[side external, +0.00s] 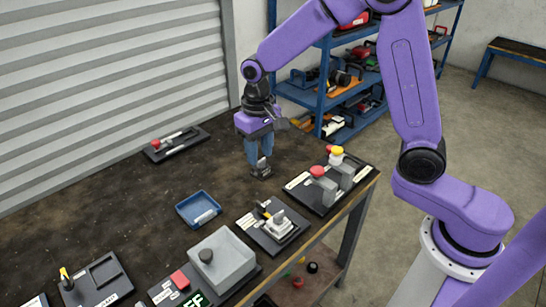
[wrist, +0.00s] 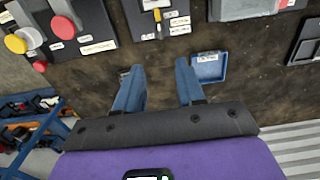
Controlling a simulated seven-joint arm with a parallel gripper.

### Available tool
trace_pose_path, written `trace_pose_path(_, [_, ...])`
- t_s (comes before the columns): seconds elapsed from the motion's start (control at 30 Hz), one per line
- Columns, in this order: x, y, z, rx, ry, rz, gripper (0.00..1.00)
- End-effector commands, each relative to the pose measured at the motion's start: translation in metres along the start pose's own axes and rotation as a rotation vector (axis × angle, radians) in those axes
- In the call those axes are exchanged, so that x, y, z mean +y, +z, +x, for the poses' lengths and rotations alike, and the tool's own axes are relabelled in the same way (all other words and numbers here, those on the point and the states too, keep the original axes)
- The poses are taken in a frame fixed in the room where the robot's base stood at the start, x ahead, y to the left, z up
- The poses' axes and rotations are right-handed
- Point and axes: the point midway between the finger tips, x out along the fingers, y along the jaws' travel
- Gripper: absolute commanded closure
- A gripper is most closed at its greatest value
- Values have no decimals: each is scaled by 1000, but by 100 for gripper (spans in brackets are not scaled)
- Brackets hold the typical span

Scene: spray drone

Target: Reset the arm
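My gripper (side external: 260,168) hangs with its blue fingers pointing down over the dark workbench (side external: 110,200), near its back edge. It looks low over the bench top; I cannot tell if the tips touch it. In the wrist view my gripper (wrist: 158,72) has its two fingers apart with only bare bench between them, so it is open and empty. My purple arm bends over from the right side.
A panel with red and yellow knobs (side external: 325,190), a yellow-handled switch board (side external: 270,228), a grey box (side external: 222,262) and a red-handled board (side external: 175,143) surround bare bench. A blue shelf (side external: 340,90) stands behind.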

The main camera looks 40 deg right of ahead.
Motion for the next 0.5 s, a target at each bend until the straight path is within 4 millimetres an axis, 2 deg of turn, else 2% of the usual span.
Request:
trace_pose_path(0.17, [-3,21,-9,4,-2,-100,62])
trace_pose_path(0.5, [1,92,-30,12,-6,-396,62])
